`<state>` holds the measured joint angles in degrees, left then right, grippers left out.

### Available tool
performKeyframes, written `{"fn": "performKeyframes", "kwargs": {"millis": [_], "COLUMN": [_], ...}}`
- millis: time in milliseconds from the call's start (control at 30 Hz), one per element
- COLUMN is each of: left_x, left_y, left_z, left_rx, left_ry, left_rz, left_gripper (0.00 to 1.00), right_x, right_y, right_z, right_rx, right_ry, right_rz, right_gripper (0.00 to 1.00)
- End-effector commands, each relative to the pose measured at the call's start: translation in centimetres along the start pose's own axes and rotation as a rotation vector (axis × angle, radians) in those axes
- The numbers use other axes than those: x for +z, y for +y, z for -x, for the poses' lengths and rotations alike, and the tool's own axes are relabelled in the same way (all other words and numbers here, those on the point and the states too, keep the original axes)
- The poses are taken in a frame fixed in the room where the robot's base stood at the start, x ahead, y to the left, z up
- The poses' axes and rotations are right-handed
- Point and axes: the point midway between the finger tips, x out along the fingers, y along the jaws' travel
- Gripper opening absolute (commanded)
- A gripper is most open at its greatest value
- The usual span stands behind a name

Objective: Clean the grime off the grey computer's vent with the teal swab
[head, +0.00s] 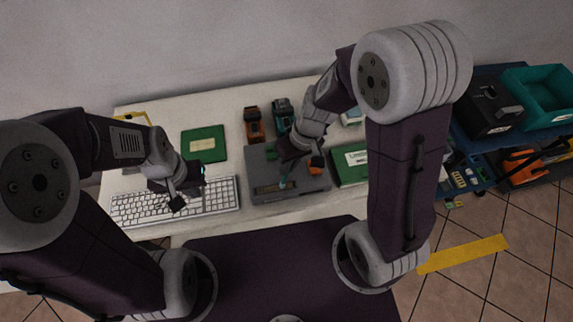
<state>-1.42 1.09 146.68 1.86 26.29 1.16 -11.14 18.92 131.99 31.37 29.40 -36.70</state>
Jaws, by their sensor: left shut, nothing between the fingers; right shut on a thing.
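The grey computer (262,161) lies flat on the table, right of the keyboard. Its vent (268,189) shows as a brownish strip near the front left of the top; how much grime is on it is too small to tell. My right gripper (287,172) is over the computer, shut on the teal swab (283,184). The swab points down at the vent's right end; I cannot tell if its tip touches. The gripper and wrist hide part of the computer. My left gripper (176,204) is shut and empty above the white keyboard (215,196).
Bins and a black box (490,108) are at far right.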

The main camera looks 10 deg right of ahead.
Motion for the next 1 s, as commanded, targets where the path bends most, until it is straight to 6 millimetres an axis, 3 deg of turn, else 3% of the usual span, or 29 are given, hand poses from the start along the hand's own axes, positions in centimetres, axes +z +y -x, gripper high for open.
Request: {"fn": "performKeyframes", "kwargs": {"millis": [200,1000], "left_x": [0.0,0.1], "left_y": [0.0,0.0], "left_z": [-0.4,-0.9], "left_rx": [0.000,0.000], "left_ry": [0.000,0.000], "left_rz": [0.000,0.000], "left_gripper": [0.00,0.00], "right_x": [0.4,0.8], "right_y": [1.1,2.5], "right_z": [0.3,0.5], "right_rx": [0.001,0.001], "right_ry": [0.000,0.000], "right_rz": [-0.002,0.000], "right_gripper": [0.00,0.00]}}
